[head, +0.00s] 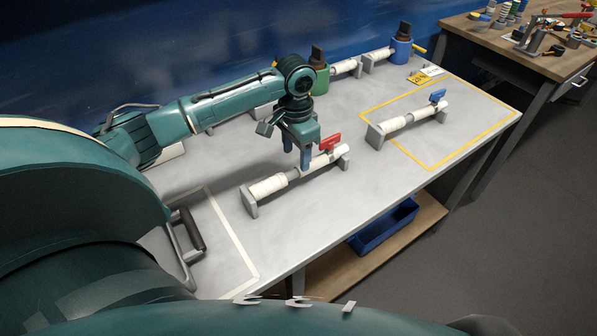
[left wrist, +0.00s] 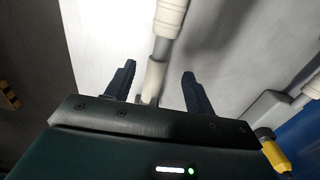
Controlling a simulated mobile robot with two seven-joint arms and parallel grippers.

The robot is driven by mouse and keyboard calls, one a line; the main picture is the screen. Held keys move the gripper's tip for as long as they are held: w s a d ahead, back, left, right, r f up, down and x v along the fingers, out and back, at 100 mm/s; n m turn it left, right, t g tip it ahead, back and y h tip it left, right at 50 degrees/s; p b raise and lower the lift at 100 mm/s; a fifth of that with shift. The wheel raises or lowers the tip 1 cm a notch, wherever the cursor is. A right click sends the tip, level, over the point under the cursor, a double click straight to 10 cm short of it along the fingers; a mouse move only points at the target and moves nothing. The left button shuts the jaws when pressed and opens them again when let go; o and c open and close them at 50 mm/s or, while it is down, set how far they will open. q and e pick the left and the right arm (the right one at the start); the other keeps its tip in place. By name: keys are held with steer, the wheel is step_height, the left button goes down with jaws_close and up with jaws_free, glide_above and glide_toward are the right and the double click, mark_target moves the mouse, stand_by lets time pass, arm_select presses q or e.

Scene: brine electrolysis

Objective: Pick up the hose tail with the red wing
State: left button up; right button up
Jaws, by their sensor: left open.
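The hose tail with the red wing is a white and grey tube (head: 268,187) lying across grey end supports on the table, with its red wing (head: 330,142) near the far right end. My left gripper (head: 297,155) points down over its middle section, just left of the red wing. Its two fingers are open. In the left wrist view, the tube (left wrist: 153,78) runs between the open fingers (left wrist: 158,88); whether they touch it I cannot tell. The red wing is hidden in that view. My right gripper is out of view.
A similar tube with a blue wing (head: 437,96) lies on supports by the yellow outline (head: 432,168). Green (head: 318,78) and blue (head: 400,50) vessels with white tubes stand at the back. A black handle (head: 190,230) is at the left. The table front (head: 345,205) is clear.

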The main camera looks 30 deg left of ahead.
mark_target(298, 167)
arm_select(q)
steer(key=shift+d+f, duration=0.15)
steer(key=shift+f, duration=3.3)
steer(key=shift+c, duration=0.5)
steer(key=shift+w, duration=0.1)
steer(key=c, duration=1.1)
